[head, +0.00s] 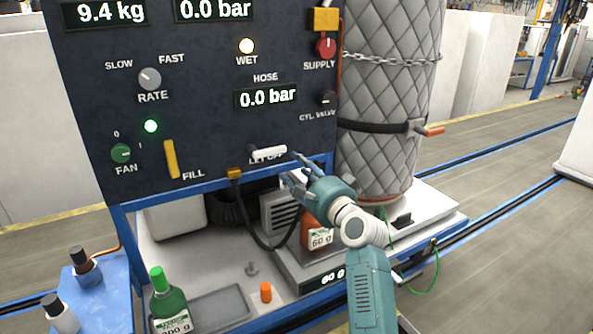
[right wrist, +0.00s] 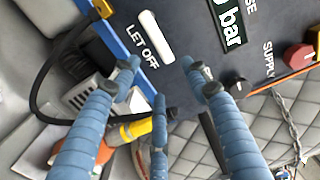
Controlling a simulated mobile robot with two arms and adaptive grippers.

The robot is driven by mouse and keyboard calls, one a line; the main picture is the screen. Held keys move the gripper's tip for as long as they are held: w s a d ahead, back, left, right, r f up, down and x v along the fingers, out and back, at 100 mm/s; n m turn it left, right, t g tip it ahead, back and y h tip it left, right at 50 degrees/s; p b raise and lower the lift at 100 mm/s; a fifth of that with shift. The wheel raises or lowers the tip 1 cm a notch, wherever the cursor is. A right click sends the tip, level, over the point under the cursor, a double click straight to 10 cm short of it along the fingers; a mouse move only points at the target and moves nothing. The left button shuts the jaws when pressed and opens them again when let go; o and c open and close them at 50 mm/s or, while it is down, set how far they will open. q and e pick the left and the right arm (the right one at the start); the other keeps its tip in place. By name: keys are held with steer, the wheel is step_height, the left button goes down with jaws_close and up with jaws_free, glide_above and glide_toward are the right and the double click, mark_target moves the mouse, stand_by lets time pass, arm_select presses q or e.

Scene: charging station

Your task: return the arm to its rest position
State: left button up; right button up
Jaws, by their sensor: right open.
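My right gripper (head: 292,170) is open and empty in front of the lower right of the dark control panel. In the right wrist view its blue fingers (right wrist: 160,72) are spread apart with nothing between their tips. The white LET OFF lever (head: 268,151) is just beyond the fingertips. In the right wrist view this lever (right wrist: 157,37) lies above the gap between the fingers, apart from them as far as I can tell. My right arm reaches up from the bottom of the head view. My left gripper is not in view.
The quilted grey cylinder (head: 385,80), chained and strapped, stands right of the panel (head: 200,100). Below are a scale (head: 318,279) with an orange bottle (head: 318,236), a green bottle (head: 168,303), a grey tray (head: 243,295) and an orange cap (head: 266,292). Open floor lies to the right.

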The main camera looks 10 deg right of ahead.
steer(key=s+d+f+n+g+h, duration=0.25)
steer(key=s+f+n+g, duration=0.55)
steer(key=s+f, duration=1.6)
steer(key=s+d+f+n+g+h, duration=0.1)
steer(key=s+d+f+n+g, duration=0.15)
steer(key=s, duration=0.65)
steer(key=s+d+f+n+g+h, duration=0.1)
steer(key=s+f+n, duration=0.2)
steer(key=s, duration=0.5)
steer(key=s+d+f+n+g+h, duration=0.1)
steer(key=s+f+n+g, duration=0.15)
steer(key=s, duration=0.65)
step_height(320, 180, down, 27)
steer(key=s+g+b, duration=0.1)
steer(key=s+d+f+n+g+b, duration=0.1)
steer(key=s+d+f, duration=0.2)
steer(key=s+f, duration=1.4)
steer(key=shift+s+d+f, duration=0.15)
steer(key=shift+s+f, duration=0.25)
steer(key=shift+f, duration=0.45)
